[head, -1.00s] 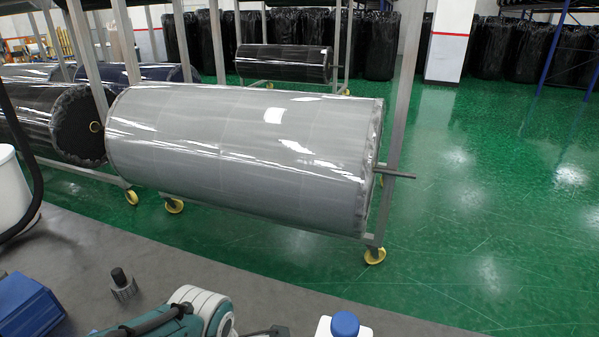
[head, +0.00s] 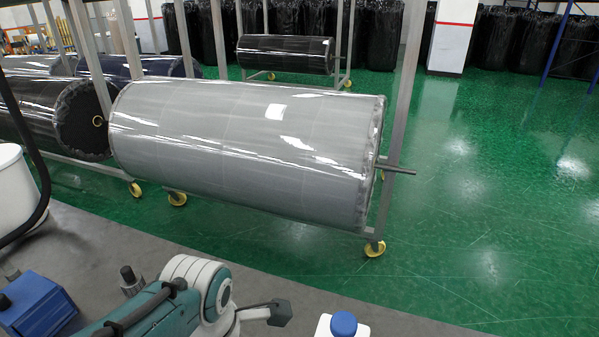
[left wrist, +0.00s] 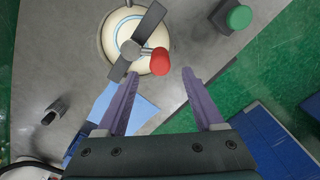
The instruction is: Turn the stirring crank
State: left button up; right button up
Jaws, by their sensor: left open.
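The stirring crank shows in the left wrist view as a grey bar (left wrist: 136,43) across a round cream pot, with a red knob (left wrist: 160,61) on one side. My left gripper (left wrist: 161,73) is open, its two purple fingers pointing toward the knob. The knob appears just ahead of the fingertips, near the gap between them; no contact is clear. In the head view my left arm (head: 185,300) enters at the bottom left, and its fingers cannot be made out. The crank is not in the head view. My right gripper is in neither view.
A green-topped dark block (left wrist: 238,17) is beside the pot. A large wrapped grey roll (head: 240,150) stands beyond.

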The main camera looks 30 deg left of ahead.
pick_arm(q)
jog(key=shift+r, duration=1.5)
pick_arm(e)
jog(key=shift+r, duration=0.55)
pick_arm(q)
jog(key=shift+w, duration=0.1)
